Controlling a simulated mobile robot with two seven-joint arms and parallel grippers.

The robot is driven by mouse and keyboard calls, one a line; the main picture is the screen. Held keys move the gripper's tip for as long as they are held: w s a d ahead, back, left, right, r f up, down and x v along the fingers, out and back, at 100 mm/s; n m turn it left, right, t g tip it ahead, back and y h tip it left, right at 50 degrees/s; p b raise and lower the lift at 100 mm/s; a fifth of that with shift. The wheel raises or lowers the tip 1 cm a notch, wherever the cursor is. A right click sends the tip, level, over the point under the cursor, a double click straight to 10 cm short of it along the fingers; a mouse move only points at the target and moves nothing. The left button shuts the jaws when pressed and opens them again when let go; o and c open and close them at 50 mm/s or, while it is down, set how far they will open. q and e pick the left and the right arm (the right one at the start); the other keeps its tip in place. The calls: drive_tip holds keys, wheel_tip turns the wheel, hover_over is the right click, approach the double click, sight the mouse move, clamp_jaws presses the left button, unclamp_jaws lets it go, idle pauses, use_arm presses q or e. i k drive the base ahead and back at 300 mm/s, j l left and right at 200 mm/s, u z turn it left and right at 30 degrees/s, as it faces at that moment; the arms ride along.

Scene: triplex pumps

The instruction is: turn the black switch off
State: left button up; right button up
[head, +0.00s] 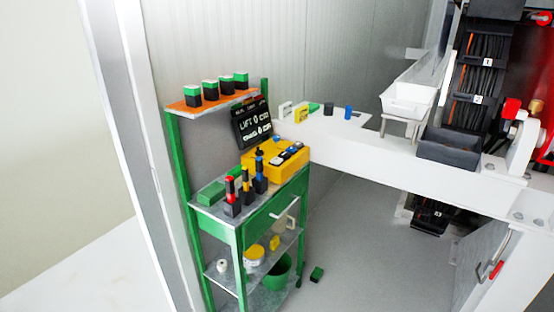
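I cannot clearly make out which part is the black switch. A black panel (251,123) with white lettering leans at the back of the green cart. A yellow box (262,166) with small dark and blue parts on top stands on the cart's upper tray, below the panel. A small black piece (328,108) stands on the white bench, beside a blue one (348,112). Whether any of these is the switch, and its on or off position, is too small to tell. Neither of my grippers is in view.
The green cart (239,240) holds black tools with coloured tops (245,187) and a green bucket (277,275). A white bench (370,155) runs right, bearing a white bin (407,100) and a dark bin (449,149).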

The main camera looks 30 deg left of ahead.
sight(259, 151)
drive_tip(key=i, duration=0.7)
drive_tip(key=i+u, duration=0.1)
drive_tip(key=u, duration=0.65)
drive_tip(key=i+l+u, duration=0.1)
drive_tip(key=u, duration=0.25)
